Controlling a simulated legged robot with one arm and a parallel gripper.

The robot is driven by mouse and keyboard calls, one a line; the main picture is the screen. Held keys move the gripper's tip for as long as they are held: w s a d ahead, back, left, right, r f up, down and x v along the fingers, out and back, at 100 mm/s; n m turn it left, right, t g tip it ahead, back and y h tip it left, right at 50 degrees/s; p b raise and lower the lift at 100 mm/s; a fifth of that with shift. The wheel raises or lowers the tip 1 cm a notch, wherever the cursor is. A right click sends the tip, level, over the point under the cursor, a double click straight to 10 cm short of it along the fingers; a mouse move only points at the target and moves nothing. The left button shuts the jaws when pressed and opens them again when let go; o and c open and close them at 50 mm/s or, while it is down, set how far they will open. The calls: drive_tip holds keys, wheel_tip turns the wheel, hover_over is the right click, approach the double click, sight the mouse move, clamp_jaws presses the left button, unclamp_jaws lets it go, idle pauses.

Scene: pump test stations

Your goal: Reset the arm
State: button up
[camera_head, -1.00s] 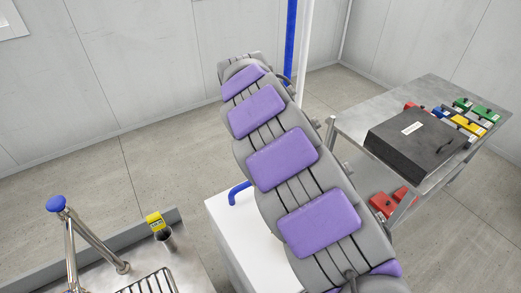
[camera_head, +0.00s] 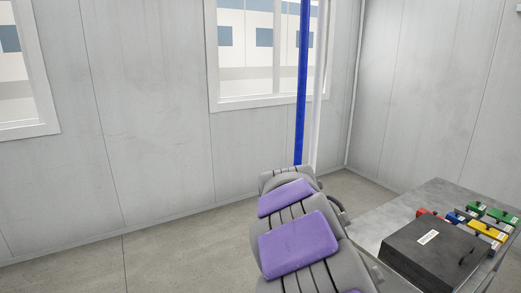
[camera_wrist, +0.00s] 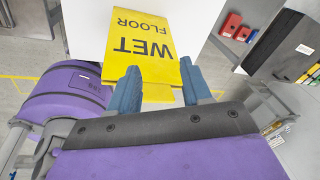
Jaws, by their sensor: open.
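My gripper (camera_wrist: 161,78) shows in the wrist view, with its two blue fingers apart. Past the fingertips is a yellow sign (camera_wrist: 150,40) reading "WET FLOOR", upside down in this view. The fingertips overlap the sign's lower edge in the picture; I cannot tell whether they touch it. In the head view, my own grey and purple body segments (camera_head: 297,243) reach up from the bottom middle. The gripper itself is not visible there.
A metal table (camera_head: 437,195) at the right of the head view bears a black case (camera_head: 430,255) and several coloured blocks (camera_head: 487,230). A blue vertical pipe (camera_head: 302,90) stands by the window (camera_head: 262,100). The floor (camera_head: 150,257) at left is clear.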

drive_tip(key=s+d+n, duration=0.1)
drive_tip(key=s, duration=0.1)
drive_tip(key=s+d+r+n, duration=0.1)
drive_tip(key=s+n, duration=0.1)
drive_tip(key=s, duration=0.1)
drive_tip(key=s+d+r+n, duration=0.1)
drive_tip(key=s+d+n, duration=0.1)
drive_tip(key=s, duration=0.1)
drive_tip(key=shift+s, duration=0.15)
drive_tip(key=s+f+n+g+y, duration=0.1)
drive_tip(key=s+f+n, duration=0.1)
drive_tip(key=s+n, duration=0.8)
drive_tip(key=s+f+n+g+y, duration=0.1)
drive_tip(key=s+f+n, duration=0.2)
drive_tip(key=s+n, duration=0.6)
drive_tip(key=s, duration=0.7)
drive_tip(key=shift+s+a+n, duration=0.15)
drive_tip(key=shift+n, duration=0.25)
drive_tip(key=shift+f, duration=0.1)
